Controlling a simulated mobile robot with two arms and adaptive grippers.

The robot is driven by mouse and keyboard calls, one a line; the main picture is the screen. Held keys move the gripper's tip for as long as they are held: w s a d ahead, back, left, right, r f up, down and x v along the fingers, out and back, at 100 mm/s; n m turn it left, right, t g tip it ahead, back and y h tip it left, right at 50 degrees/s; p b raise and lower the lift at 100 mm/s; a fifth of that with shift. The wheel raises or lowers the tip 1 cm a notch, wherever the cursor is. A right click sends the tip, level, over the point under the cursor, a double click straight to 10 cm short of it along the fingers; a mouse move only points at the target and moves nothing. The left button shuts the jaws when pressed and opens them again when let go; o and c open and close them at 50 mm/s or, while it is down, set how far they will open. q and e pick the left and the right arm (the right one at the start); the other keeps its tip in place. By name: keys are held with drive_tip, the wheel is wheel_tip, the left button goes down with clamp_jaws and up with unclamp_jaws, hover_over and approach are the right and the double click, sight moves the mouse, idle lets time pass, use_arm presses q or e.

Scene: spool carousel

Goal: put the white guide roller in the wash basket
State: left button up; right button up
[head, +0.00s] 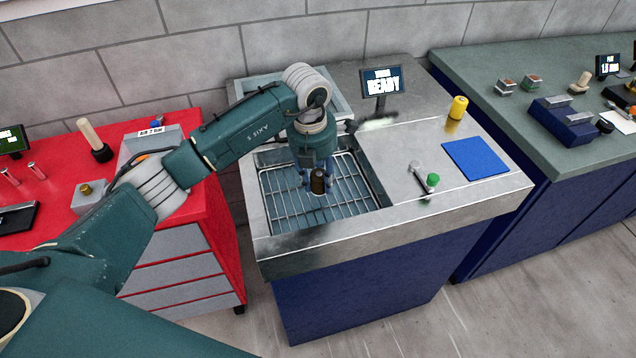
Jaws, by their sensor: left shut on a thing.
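My left gripper (317,188) points down over the wire wash basket (352,205), which sits in the sink of the steel wash station. The gripper is shut on a small dark brown cylinder (318,181), held upright with a paler lower end. I cannot tell whether the cylinder touches the basket's bottom wires. It does not look white, and I cannot make out a white guide roller for certain anywhere. My right gripper is not in view.
A "READY" screen (382,81) stands behind. A red cabinet (190,205) stands left, a green-topped bench (560,75) right.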

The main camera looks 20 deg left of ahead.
use_arm(q)
wheel_tip(320, 180, down, 2)
drive_tip(key=shift+f, duration=0.15)
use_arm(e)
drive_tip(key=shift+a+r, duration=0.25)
use_arm(q)
drive_tip(key=shift+f, duration=0.1)
drive_tip(key=shift+f, duration=0.15)
drive_tip(key=o, duration=1.3)
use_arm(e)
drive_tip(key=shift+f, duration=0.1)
